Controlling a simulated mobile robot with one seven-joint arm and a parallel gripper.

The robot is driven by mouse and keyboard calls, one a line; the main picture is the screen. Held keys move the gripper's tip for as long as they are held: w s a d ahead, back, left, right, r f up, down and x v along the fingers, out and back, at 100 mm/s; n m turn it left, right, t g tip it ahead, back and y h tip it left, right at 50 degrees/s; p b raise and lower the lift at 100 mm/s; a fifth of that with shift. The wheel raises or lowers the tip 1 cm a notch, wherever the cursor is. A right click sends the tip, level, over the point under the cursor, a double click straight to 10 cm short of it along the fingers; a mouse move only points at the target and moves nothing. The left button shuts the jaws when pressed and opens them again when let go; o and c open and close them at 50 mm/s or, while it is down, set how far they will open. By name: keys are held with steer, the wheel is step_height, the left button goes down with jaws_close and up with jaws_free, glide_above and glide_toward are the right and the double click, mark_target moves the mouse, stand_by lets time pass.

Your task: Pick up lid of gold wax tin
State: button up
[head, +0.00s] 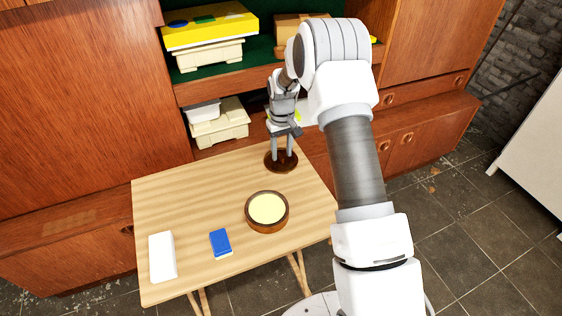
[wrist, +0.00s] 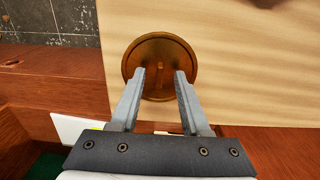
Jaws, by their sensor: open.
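The lid (head: 270,163) is a round, dark brown-gold disc lying flat near the far edge of the table. In the wrist view the lid (wrist: 160,50) shows a raised rim and a narrow ridge across its middle. My gripper (head: 282,155) points down over the lid. In the wrist view my gripper (wrist: 160,73) is open, its two fingers on either side of the ridge with nothing between them but the lid below. I cannot tell whether the fingertips touch the lid. The tin (head: 267,209) stands open nearer the front, with pale yellow wax inside.
A blue sponge (head: 220,243) and a white block (head: 162,257) lie on the wooden table (head: 180,205) at the front left. The wall unit (head: 90,100) stands behind the table, with cream boxes (head: 222,122) on its shelves. The table's left middle is clear.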

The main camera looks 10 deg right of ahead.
steer(key=shift+f, duration=0.75)
steer(key=shift+c, duration=0.3)
steer(key=shift+r, duration=0.1)
jaws_close()
steer(key=shift+r, duration=0.1)
